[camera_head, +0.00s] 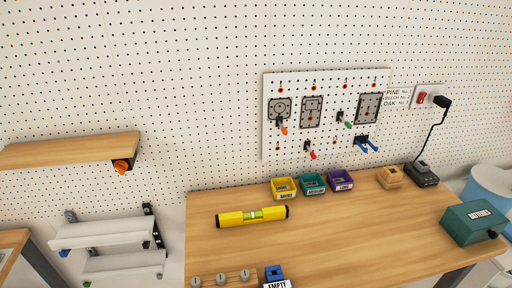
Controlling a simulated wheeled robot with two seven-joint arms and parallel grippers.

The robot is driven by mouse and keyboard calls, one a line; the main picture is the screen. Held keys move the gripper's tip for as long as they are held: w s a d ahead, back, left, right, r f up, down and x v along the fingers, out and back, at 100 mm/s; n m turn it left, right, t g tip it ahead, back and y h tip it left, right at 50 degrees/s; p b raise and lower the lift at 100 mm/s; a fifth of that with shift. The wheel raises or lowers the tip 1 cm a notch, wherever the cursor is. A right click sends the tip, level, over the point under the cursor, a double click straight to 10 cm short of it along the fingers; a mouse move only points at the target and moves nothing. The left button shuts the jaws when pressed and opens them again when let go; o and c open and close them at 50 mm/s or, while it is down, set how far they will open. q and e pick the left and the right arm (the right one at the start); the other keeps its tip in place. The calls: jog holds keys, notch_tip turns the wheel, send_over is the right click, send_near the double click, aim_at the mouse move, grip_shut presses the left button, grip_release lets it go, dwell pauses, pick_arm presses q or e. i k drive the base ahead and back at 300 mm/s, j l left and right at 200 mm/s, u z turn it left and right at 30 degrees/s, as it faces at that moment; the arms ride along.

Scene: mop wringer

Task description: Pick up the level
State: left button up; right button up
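The level (252,216) is yellow with black ends and a pale green vial in its middle. It lies flat on the wooden workbench (330,240), toward the bench's left side and slightly tilted in the picture. Nothing covers or touches it from above. Neither of my grippers shows in the head view.
Yellow (284,188), teal (312,183) and purple (340,180) bins stand behind the level. A knobbed wooden strip (221,279) and a blue item (274,272) are at the front edge. A green box (474,222) and a charger (422,174) are at right. The bench middle is clear.

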aim_at(280, 212)
jog(key=k+j+z, duration=0.1)
jog(key=j+z, duration=0.3)
jog(key=k+j+z, duration=0.15)
jog(key=j+z, duration=0.2)
jog(key=j, duration=0.1)
